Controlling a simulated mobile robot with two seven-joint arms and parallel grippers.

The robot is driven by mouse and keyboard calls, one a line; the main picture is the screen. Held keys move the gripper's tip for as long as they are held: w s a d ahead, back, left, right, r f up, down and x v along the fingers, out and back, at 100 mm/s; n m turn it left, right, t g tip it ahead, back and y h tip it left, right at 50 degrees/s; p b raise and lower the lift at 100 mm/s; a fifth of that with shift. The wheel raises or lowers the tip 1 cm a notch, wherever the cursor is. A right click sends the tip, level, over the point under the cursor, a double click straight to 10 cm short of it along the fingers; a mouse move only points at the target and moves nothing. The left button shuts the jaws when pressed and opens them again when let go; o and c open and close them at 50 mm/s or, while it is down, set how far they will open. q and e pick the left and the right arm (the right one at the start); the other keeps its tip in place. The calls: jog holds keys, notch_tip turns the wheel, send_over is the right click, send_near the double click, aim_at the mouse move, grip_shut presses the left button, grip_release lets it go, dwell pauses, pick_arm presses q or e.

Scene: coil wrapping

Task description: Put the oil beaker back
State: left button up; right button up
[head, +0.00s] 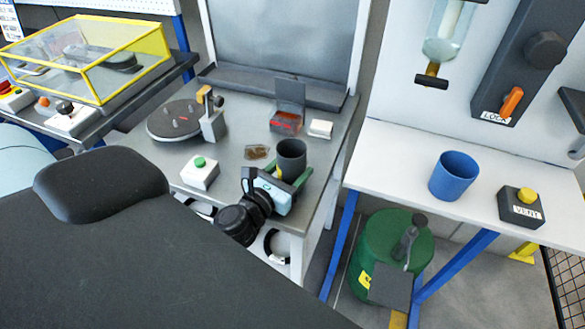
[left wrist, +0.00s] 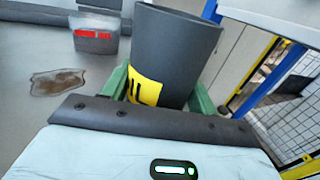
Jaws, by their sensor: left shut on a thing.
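The oil beaker (head: 291,155), a dark grey cup with a yellow label, stands roughly upright near the front right of the grey bench (head: 240,150). My left gripper (head: 285,180) has its green fingers shut around the beaker's lower part. In the left wrist view the beaker (left wrist: 178,50) sits between the two green fingers, its yellow label facing the camera. I cannot tell whether its base touches the bench. A brown oil-like puddle (head: 257,152) lies on the bench just left of the beaker; it also shows in the left wrist view (left wrist: 58,82). My right gripper is not in view.
Behind the beaker are a red-and-grey open box (head: 286,122) and a small white block (head: 320,129). A green-button box (head: 200,172) and a round dark plate (head: 175,120) stand left. A blue cup (head: 454,176) and VENT box (head: 521,207) stand on the white table.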

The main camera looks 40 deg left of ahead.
pick_arm(q)
jog(key=shift+r, duration=0.1)
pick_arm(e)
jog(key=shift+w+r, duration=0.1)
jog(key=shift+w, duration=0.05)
pick_arm(q)
jog(key=o, duration=1.1)
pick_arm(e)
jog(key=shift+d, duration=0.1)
pick_arm(q)
jog(key=shift+o, duration=0.2)
jog(key=shift+r, duration=0.1)
jog(key=s, duration=0.3)
jog(key=s+b, duration=0.1)
jog(key=s, duration=0.3)
jog(key=s+b, duration=0.1)
jog(key=s, duration=0.2)
jog(key=shift+s+f, duration=0.15)
jog(key=shift+f, duration=0.1)
jog(key=shift+s, duration=0.65)
jog(key=shift+s+r+b, duration=0.2)
jog(key=shift+b, duration=0.1)
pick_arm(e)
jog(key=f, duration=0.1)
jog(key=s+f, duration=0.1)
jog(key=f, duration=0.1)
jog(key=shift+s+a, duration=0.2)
